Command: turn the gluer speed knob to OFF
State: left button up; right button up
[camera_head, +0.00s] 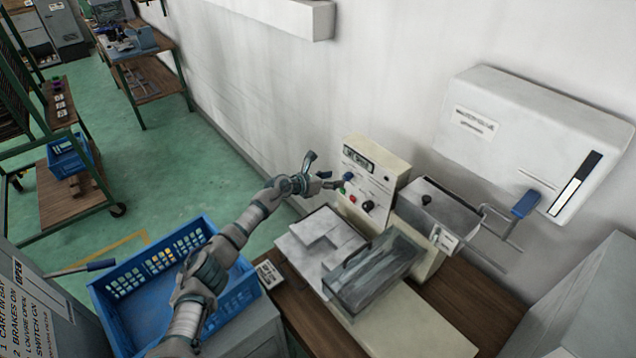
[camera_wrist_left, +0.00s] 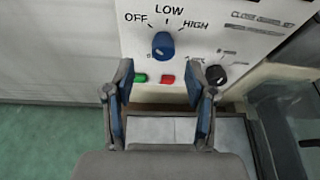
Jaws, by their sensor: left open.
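The blue gluer speed knob (camera_wrist_left: 163,45) sits on the white panel, below the printed words OFF, LOW and HIGH. OFF is at its upper left, LOW above it and HIGH at its upper right. I cannot tell clearly which mark the knob points to. The knob also shows in the head view (camera_head: 347,177) on the cream control box (camera_head: 376,158). My left gripper (camera_wrist_left: 160,72) is open and empty, its two fingers apart just below and to either side of the knob. In the head view the left gripper (camera_head: 322,174) is just left of the panel. My right gripper is out of view.
Below the knob are a green button (camera_wrist_left: 140,78), a red button (camera_wrist_left: 168,79) and a black knob (camera_wrist_left: 216,75). A grey tray part (camera_head: 372,272) stands in front of the box. A blue crate (camera_head: 160,318) is at the lower left, and a white wall is behind.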

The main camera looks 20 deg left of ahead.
pick_arm(q)
jog(key=v, duration=0.6)
jog(key=shift+s+a, duration=0.15)
jog(key=shift+s, duration=0.1)
jog(key=shift+f, duration=0.1)
